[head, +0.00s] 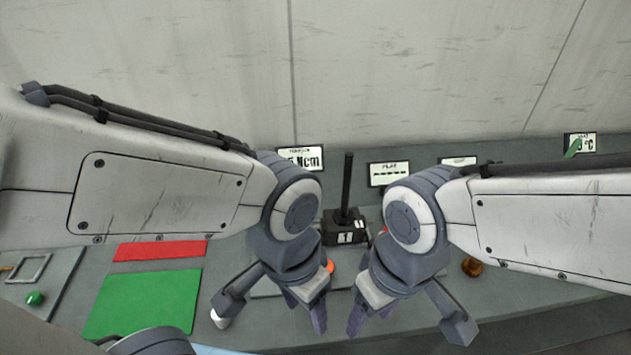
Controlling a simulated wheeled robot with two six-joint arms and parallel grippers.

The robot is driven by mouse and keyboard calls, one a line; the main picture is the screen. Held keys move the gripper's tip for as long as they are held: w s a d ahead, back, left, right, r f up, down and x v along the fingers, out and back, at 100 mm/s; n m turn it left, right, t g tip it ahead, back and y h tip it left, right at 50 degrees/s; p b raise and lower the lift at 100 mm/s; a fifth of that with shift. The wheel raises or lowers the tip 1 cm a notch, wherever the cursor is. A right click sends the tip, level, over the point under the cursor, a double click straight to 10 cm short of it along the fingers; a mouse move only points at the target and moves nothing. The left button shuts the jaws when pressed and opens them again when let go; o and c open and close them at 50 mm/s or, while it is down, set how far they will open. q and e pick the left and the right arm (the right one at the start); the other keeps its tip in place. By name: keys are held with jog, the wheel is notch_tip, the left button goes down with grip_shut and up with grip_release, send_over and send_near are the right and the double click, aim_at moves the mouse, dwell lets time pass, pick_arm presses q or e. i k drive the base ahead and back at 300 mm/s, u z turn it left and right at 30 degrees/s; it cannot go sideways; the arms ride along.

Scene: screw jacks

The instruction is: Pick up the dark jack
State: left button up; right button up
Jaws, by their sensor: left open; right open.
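A dark jack (346,217), a black block with a tall upright rod and a white label on its front, stands on the grey bench between my two arms. Its right side is partly hidden by my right wrist. My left gripper (268,318) is open, its fingers spread, in front and to the left of the jack. My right gripper (408,322) is open in front and to the right of it. Neither gripper touches the jack, and I see nothing held in either.
A red pad (160,250) and a green pad (143,303) lie at left, near a green knob (35,298). Small display panels (389,173) stand along the back by the wall. An orange-red thing (330,266) shows between my grippers.

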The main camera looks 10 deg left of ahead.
aim_at(344, 225)
jog(key=k, duration=1.3)
jog(key=z, duration=0.7)
jog(key=i, duration=1.4)
jog(key=u, duration=0.75)
jog(key=i, duration=0.5)
jog(key=u, duration=0.4)
